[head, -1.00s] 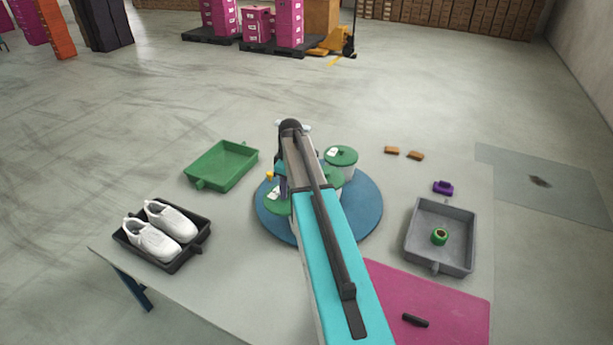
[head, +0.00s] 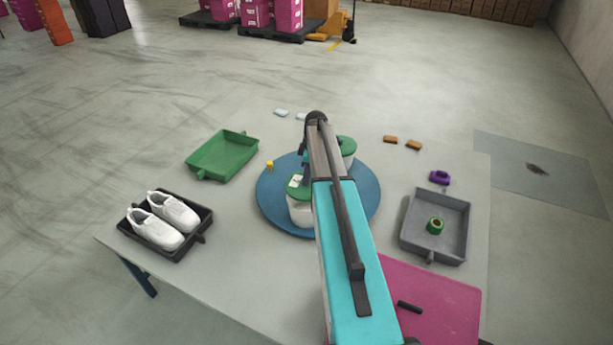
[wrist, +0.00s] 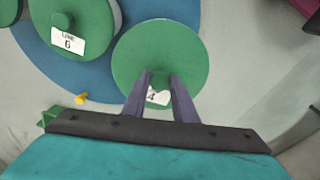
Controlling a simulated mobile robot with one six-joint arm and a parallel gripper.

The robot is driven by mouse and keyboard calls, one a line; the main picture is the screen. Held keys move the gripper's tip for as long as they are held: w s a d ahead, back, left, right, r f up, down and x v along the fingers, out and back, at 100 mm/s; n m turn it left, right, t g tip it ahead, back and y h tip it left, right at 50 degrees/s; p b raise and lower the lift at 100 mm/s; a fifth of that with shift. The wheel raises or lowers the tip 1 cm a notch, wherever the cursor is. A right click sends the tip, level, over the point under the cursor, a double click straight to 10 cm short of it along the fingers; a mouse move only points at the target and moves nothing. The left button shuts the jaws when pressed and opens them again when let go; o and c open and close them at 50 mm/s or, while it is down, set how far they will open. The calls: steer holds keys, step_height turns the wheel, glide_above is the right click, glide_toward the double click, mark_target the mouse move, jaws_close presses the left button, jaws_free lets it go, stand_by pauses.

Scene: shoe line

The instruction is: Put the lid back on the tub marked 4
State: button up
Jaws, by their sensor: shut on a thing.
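In the wrist view my gripper (wrist: 159,78) is shut on the middle of a round green lid (wrist: 150,42). A white label on this lid is partly covered by the fingers and seems to read 4. What lies under the lid is hidden. A tub with a green lid labelled 6 (wrist: 92,20) is beside it at the left. In the head view a white tub with a green lid (head: 300,212) stands on the blue turntable (head: 274,213), and another lidded tub (head: 347,147) shows behind my arm. My arm hides the held lid there.
A small yellow piece (head: 269,164) is by the turntable's left rim. A green tray (head: 222,156) is at the left, a black tray with white shoes (head: 163,219) nearer. A grey tray (head: 455,222) and purple piece (head: 440,177) are at the right. Table between trays and turntable is clear.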

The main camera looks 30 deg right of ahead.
step_height(320, 180, down, 6)
steer(key=b, duration=0.2)
steer(key=shift+b, duration=0.3)
stand_by(0.4)
steer(key=shift+f+b, duration=0.25)
steer(key=shift+b, duration=0.3)
stand_by(2.8)
stand_by(0.4)
steer(key=o, duration=1.6)
steer(key=shift+r, duration=0.15)
steer(key=shift+r+p, duration=1.3)
steer(key=shift+r, duration=2.05)
